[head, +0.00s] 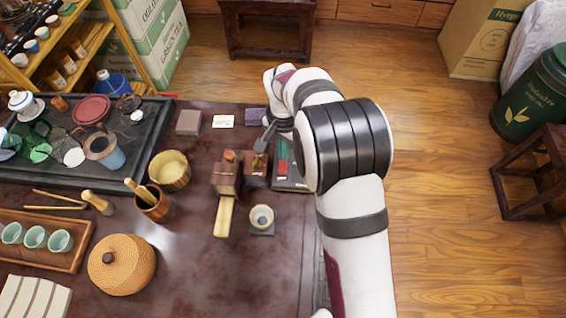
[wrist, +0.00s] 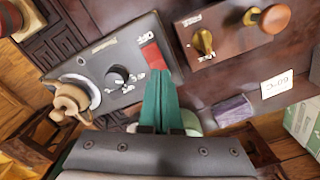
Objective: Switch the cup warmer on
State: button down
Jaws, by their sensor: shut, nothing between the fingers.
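The cup warmer appears to be the grey box (wrist: 100,58) with a red rocker switch (wrist: 150,57), a black dial (wrist: 117,76) and a pale round plate at its left end in the wrist view. An "OFF" label stands near the switch; which side is pressed I cannot tell. In the head view the box (head: 291,184) is partly hidden behind my arm, with the red switch (head: 283,168) showing. My gripper (wrist: 161,74), with teal fingers, is shut and empty, its tips close to the switch's lower end. It also shows in the head view (head: 283,157). Contact is unclear.
A wooden box (wrist: 228,38) with a brass knob and a wooden ball lever stands close beside the warmer. A white card (wrist: 277,85) and a purple block (wrist: 234,110) lie nearby. A small cup (head: 262,216) stands in front; table to its lower left is clear.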

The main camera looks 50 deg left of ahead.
jog(key=shift+f, duration=0.45)
jog(key=shift+r, duration=3.5)
